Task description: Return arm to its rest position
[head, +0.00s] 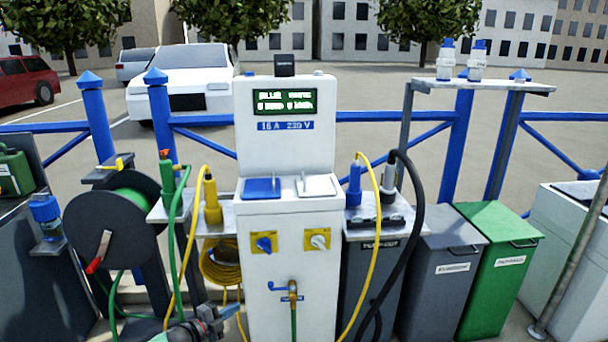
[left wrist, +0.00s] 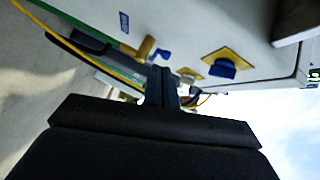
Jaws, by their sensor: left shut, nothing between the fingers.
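My left gripper (head: 226,312) is low in the head view, just left of the lower part of the white service pedestal (head: 262,290). Its fingers are shut with nothing between them. In the left wrist view, the closed fingers (left wrist: 160,84) extend from the dark gripper body toward the pedestal's front. The blue knob (left wrist: 222,68) on its yellow plate and the brass tap (left wrist: 146,48) show beyond the fingers, apart from them. My right gripper is not in view.
A green hose reel (head: 125,215) and a coiled yellow cable (head: 222,262) are left of the pedestal. A yellow cable (head: 372,230) and a black cable (head: 416,220) hang at its right. Grey (head: 440,275) and green bins (head: 497,270) stand farther right. A blue railing (head: 370,116) runs behind.

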